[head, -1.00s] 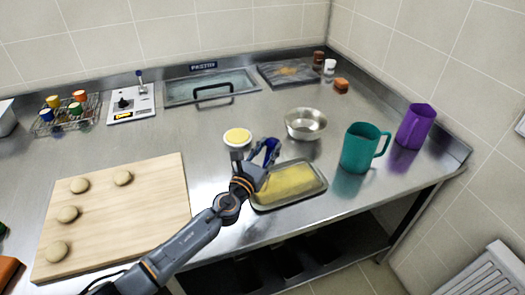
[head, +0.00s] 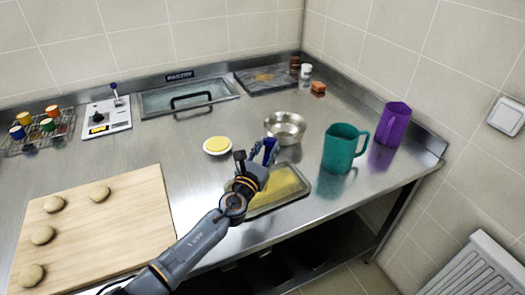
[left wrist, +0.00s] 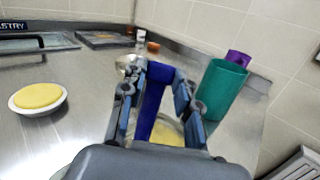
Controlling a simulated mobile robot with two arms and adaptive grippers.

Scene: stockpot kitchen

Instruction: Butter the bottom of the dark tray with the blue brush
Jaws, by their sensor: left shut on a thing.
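My left gripper (head: 268,152) is shut on the blue brush (left wrist: 152,98), whose blue handle stands between the fingers in the left wrist view. The brush tip is hidden. The gripper is over the back left part of the dark-rimmed tray (head: 300,199) near the counter's front edge. Yellow covers most of the tray's visible bottom; my arm hides its left part. I cannot tell whether the brush touches it. A white bowl of yellow butter (head: 217,153) stands left of the gripper, and shows in the left wrist view (left wrist: 38,108). My right gripper is not in view.
A steel bowl (head: 285,128) stands close behind the gripper. A teal jug (head: 341,150) and a purple jug (head: 391,125) stand to the right. A wooden board (head: 110,228) with several dough rounds lies at left. Another dark tray (head: 250,86) lies at the back.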

